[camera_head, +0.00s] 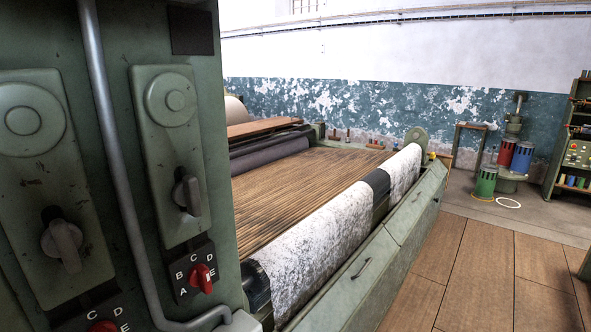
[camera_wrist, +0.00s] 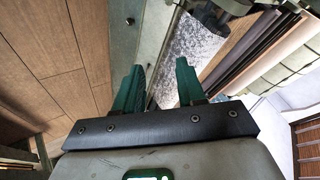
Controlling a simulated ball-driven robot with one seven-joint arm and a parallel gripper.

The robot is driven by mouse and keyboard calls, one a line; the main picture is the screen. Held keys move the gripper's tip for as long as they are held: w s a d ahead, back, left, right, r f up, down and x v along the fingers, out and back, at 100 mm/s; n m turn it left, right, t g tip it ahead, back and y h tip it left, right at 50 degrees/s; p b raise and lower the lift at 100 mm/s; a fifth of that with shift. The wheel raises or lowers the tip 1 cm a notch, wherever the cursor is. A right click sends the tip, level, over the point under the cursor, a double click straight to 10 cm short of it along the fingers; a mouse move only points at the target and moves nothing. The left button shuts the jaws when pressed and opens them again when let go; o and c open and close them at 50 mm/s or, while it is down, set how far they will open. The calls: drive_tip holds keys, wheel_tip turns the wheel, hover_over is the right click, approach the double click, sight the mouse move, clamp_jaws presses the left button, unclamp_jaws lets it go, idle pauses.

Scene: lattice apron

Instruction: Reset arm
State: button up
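My gripper (camera_wrist: 160,88) shows in the wrist view, with two green fingers standing apart on a dark bar. It is open, and nothing shows between the fingers. Beyond the fingertips lie the machine's pale green side and its mottled white roller (camera_wrist: 195,52). My gripper and arm are not in the head view. There, a green control panel (camera_head: 222,160) fills the left side, with grey knobs and red selector knobs (camera_head: 202,278) marked with letters.
A long machine with a brown slatted bed (camera_head: 300,190) and a mottled white roller (camera_head: 325,235) runs along the middle. Red, blue and green canisters (camera_head: 485,182) stand by the far wall, near a shelf (camera_head: 572,140). The wooden floor (camera_head: 490,265) at right is clear.

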drive_tip(key=s+d+f+n+g+h, duration=0.1)
drive_tip(key=s+d+f+g+h, duration=0.1)
drive_tip(key=s+f, duration=0.8)
drive_tip(key=s+d+f+n+g+h, duration=0.2)
drive_tip(key=s+d+f+g, duration=0.2)
drive_tip(key=s+f, duration=0.7)
drive_tip(key=s, duration=0.6)
drive_tip(key=shift+d, duration=0.25)
